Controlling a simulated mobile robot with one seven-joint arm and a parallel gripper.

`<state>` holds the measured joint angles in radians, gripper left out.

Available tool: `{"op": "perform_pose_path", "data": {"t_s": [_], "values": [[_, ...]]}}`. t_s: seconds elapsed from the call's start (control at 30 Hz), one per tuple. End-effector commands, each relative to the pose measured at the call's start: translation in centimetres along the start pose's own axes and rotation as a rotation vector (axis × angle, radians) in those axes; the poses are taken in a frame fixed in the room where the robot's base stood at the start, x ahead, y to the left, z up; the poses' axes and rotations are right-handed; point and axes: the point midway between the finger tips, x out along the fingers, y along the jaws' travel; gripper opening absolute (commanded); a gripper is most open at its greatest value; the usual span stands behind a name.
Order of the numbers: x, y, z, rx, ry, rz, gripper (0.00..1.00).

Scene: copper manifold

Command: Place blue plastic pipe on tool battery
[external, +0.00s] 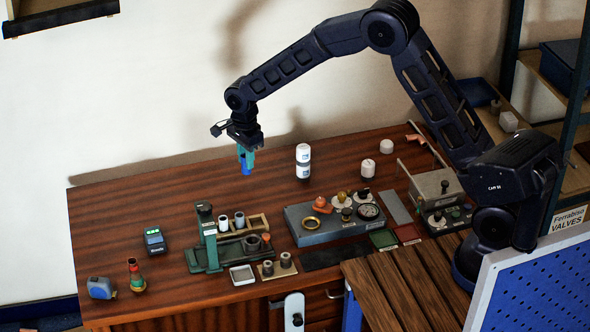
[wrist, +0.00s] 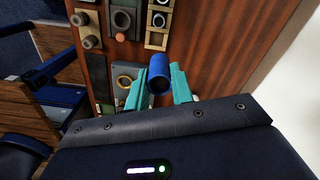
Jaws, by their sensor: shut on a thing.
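My gripper (external: 246,155) is shut on the blue plastic pipe (external: 246,169), high above the back part of the wooden bench. What looks like the tool battery (external: 154,241), a small dark block with a blue-edged top and a pale label, lies on the left part of the bench. My gripper is well to the right of it and higher. I cannot make out the battery in the wrist view.
A green fixture (external: 206,240) with grey cylinders stands right of the battery. White canisters (external: 303,161) stand at the back. The bench's back left (external: 120,205) is clear.

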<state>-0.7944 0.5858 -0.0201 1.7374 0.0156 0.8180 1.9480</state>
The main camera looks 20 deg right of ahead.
Motion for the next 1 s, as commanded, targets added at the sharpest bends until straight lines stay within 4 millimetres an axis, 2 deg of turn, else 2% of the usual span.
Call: {"op": "perform_pose_path", "data": {"t_s": [0.3, 0.5, 0.7, 0.8, 1.0], "values": [[-1.9, -6.3, 9.7, 0.001, -0.001, -0.002, 0.02], [-3.3, -8.9, 16.5, 0.001, -0.001, -0.001, 0.02], [-4.5, -10.2, 22.7, -0.001, -0.001, 0.0, 0.02], [-5.0, -10.4, 25.0, -0.002, -0.001, -0.001, 0.02], [-5.5, -10.4, 27.4, -0.003, 0.001, 0.001, 0.02]]}}
